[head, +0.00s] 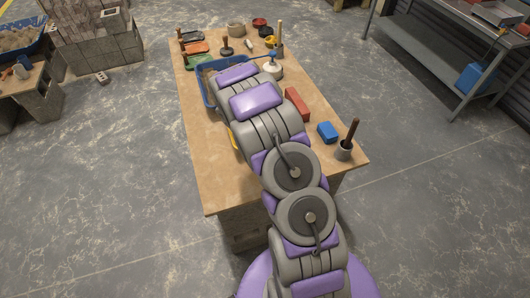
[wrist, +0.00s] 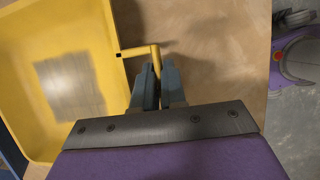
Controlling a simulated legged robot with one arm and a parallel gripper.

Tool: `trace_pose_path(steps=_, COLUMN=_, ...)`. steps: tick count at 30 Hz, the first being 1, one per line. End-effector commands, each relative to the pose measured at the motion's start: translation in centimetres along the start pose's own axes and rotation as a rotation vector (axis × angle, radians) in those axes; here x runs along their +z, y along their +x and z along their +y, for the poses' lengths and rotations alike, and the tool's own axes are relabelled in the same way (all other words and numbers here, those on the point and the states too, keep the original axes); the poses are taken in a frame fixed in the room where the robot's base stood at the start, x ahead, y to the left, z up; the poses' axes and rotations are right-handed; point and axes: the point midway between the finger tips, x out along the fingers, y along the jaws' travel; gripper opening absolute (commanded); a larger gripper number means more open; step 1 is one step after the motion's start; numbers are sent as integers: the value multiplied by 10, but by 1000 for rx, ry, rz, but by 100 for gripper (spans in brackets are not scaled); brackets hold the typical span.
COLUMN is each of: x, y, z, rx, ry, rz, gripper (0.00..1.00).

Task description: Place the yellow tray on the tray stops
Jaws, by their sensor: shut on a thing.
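The yellow tray (wrist: 112,15) fills the left of the wrist view, seen from above. A grey square patch lies on its floor. Its thin yellow handle (wrist: 137,51) sticks out to the right and ends between the fingers of my gripper (wrist: 159,78), which is shut on it. In the head view only a sliver of yellow tray (head: 233,138) shows beside my arm, over the wooden table; my gripper is hidden there behind the arm. I cannot make out the tray stops in either view.
The wooden table (head: 200,170) has a clear front left area. A blue tub (head: 208,92) stands beyond my arm. Several tools and pots crowd the far end.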

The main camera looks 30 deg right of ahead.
Motion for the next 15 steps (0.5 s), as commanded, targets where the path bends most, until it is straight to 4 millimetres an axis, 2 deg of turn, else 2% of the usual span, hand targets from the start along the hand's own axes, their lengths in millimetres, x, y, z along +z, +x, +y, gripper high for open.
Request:
trace_pose_path(steps=3, x=2, y=2, z=12, rx=4, ry=1, rz=0, gripper=0)
trace_pose_path(steps=8, x=2, y=7, z=13, rx=0, ry=0, rz=-1, gripper=0)
trace_pose_path(steps=15, x=-10, y=35, z=11, rx=-2, ry=0, rz=0, gripper=0)
